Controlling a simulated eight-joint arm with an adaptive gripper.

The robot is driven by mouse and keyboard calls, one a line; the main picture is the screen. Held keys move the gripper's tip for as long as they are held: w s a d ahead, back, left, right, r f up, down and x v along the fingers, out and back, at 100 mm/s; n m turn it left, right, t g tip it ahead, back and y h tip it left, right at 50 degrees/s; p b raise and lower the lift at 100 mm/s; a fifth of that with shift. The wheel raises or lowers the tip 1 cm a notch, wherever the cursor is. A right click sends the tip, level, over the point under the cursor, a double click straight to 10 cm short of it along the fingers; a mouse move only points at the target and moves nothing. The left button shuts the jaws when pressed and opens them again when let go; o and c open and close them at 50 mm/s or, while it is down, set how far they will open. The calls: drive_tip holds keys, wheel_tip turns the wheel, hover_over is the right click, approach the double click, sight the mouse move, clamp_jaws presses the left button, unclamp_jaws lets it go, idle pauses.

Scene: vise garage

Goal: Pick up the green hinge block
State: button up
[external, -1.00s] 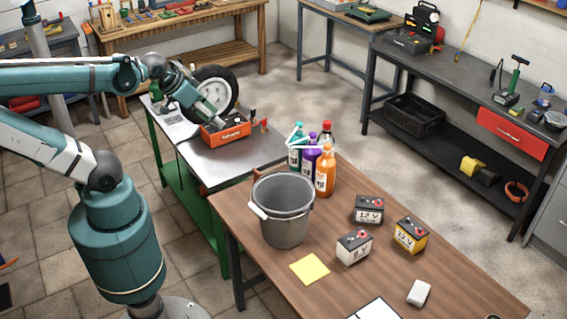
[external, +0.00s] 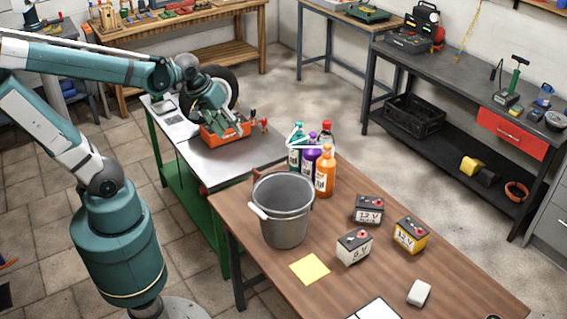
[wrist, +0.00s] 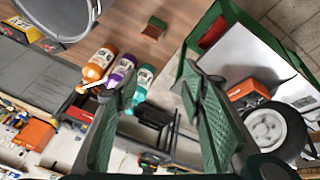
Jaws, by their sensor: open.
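No block in view is clearly the green hinge block. A small block (wrist: 153,27), brown-red with a green edge, lies on the wooden table in the wrist view; I cannot tell if it is the one. My gripper (wrist: 162,82) is open, with two green ribbed fingers apart and nothing held between them. In the external view my gripper is over the orange toolbox (external: 215,136) on the metal-topped green bench (external: 205,165), and its fingertips are hard to make out. The inside of the toolbox is partly hidden by my gripper.
A wheel (wrist: 272,130) stands beside the toolbox. Bottles (external: 325,172) and a grey bucket (external: 284,228) stand on the wooden table (external: 385,270), with several batteries (external: 354,246) and a yellow note (external: 310,269).

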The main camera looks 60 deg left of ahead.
sight(260, 174)
drive_tip(key=w+d+f+n+g+b, duration=0.1)
drive_tip(key=w+f+n, duration=0.2)
drive_tip(key=f, duration=0.3)
drive_tip(key=w+d+f+n+g+b, duration=0.2)
drive_tip(key=w+f+n, duration=0.1)
drive_tip(key=f+n, duration=0.2)
drive_tip(key=w+d+f+n+g+b, duration=0.1)
drive_tip(key=w+f+n, duration=0.2)
drive_tip(key=f, duration=0.6)
drive_tip(key=shift+d+f+n+g+b, duration=0.2)
drive_tip(key=shift+n+g+b, duration=0.2)
drive_tip(key=shift+n, duration=0.2)
drive_tip(key=shift+d+f+n, duration=0.1)
drive_tip(key=shift+f+n, duration=0.3)
drive_tip(key=shift+f, duration=0.25)
drive_tip(key=shift+f+b, duration=0.35)
drive_tip(key=shift+f, duration=0.95)
drive_tip(key=shift+f, duration=0.1)
drive_tip(key=shift+w+f+b, duration=0.15)
drive_tip(key=shift+f+b, duration=0.65)
drive_tip(key=shift+f, duration=1.7)
